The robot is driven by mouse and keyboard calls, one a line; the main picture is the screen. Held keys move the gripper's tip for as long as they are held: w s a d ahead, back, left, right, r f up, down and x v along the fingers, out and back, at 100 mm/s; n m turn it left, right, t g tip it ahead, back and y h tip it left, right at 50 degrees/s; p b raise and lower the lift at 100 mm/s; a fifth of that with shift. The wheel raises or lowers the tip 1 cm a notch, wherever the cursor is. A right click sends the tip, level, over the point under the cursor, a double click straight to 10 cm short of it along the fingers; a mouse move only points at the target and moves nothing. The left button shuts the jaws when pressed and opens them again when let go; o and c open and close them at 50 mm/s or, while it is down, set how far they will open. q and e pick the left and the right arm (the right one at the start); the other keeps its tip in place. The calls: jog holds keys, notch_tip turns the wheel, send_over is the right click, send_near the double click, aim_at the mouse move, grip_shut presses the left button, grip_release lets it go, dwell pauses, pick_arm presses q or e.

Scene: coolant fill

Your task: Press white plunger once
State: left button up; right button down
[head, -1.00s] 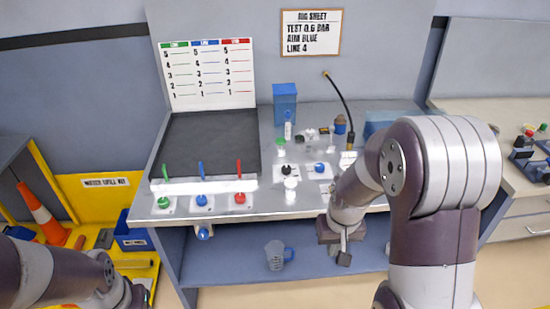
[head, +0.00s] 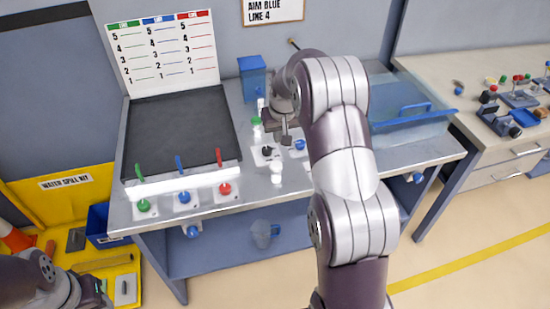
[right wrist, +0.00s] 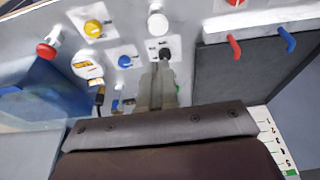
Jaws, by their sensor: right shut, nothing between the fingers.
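The white plunger (head: 276,173) stands upright near the front of the bench, behind its front edge. It also shows in the right wrist view as a round white knob (right wrist: 157,22). My right gripper (head: 285,139) is shut and empty above the control plates, farther back than the plunger and apart from it. In the right wrist view its fingertips (right wrist: 160,66) point close to a black knob (right wrist: 165,54), with the white plunger beyond them. Whether they touch the black knob cannot be told. Of my left arm only a part shows at the lower left; its fingers are not visible.
A blue knob (head: 299,145) sits right of the black one. Green, blue and red levers with knobs line a white strip (head: 180,187) on the left. A clear bluish tray (head: 410,108) lies to the right. A yellow knob (right wrist: 92,28) shows beside the plunger.

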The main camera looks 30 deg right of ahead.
aim_at(275, 164)
jog(key=p+x, duration=0.1)
jog(key=x, duration=0.3)
jog(key=p+x, duration=0.2)
jog(key=x, duration=0.2)
jog(key=s+p+x, duration=0.1)
jog(key=x, duration=0.3)
jog(key=shift+w+a+f, duration=0.1)
jog(key=shift+f, duration=0.5)
